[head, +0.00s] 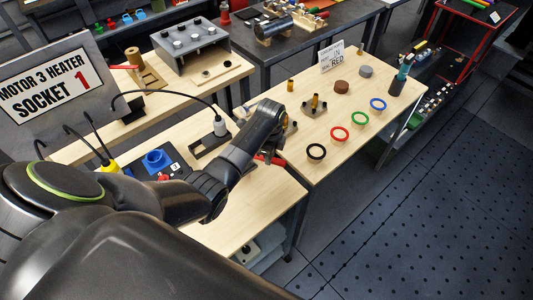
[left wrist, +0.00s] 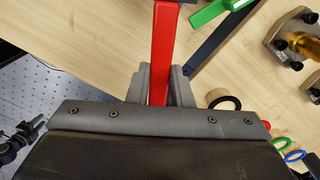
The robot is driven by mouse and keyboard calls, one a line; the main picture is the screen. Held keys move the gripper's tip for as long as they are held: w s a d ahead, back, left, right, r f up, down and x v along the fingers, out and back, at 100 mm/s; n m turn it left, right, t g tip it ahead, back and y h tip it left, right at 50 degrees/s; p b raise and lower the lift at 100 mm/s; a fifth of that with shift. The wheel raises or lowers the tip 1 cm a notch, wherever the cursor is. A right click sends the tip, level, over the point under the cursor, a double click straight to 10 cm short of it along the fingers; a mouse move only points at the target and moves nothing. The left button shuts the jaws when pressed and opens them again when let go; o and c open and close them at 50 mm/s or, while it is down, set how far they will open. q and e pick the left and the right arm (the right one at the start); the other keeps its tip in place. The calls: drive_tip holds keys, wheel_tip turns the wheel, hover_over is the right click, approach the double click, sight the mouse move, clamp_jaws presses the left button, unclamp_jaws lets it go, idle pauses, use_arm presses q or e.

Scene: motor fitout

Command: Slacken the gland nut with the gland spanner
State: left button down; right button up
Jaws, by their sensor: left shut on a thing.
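My left gripper (left wrist: 160,95) is shut on a red bar-like handle (left wrist: 163,50), likely the gland spanner. In the head view the red handle (head: 268,159) shows just past my left gripper, low over the light wooden bench. The handle's far end is cut off at the top of the left wrist view. A brass-coloured fitting on a bolted metal flange (left wrist: 302,42) lies to the right of the gripper, apart from it. In the head view a flange with a brass piece (head: 315,104) stands beyond the gripper. I cannot tell which fitting bears the gland nut.
Black (head: 316,152), red (head: 340,133), green (head: 360,117) and blue (head: 378,104) rings lie along the bench. A sign (head: 331,56) stands behind. A green handle (left wrist: 218,10) lies close to the red one. A socket panel (head: 50,90) stands at left.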

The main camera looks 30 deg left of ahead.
use_arm(q)
drive_tip(key=shift+w+d, duration=0.2)
drive_tip(key=shift+d, duration=0.85)
drive_tip(key=shift+r, duration=3.05)
drive_tip(key=shift+d, duration=0.1)
